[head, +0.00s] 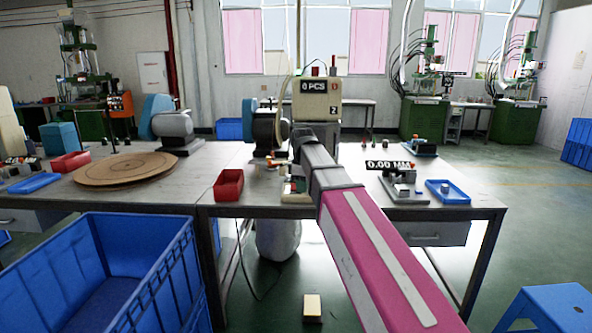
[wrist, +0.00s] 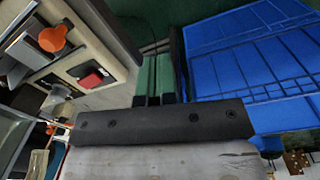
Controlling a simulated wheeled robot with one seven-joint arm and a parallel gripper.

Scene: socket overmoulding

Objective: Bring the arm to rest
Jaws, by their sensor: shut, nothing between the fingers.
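My arm (head: 370,250) shows in the head view as a thick pink link with a pale stripe. It rises from the lower right toward the bench, and its grey end (head: 322,160) is in front of the middle of the bench. I cannot make out the fingers there. In the wrist view my gripper (wrist: 155,80) shows as two narrow green and dark fingers close together beyond a dark bar with screws. It is shut and empty.
The workbench (head: 480,203) carries a red bin (head: 229,185), a round wooden board (head: 125,169), a counter box (head: 318,100) and a blue tray (head: 447,192). A large blue crate (head: 150,270) stands front left, a blue stool (head: 550,305) front right. Open floor lies right of the bench.

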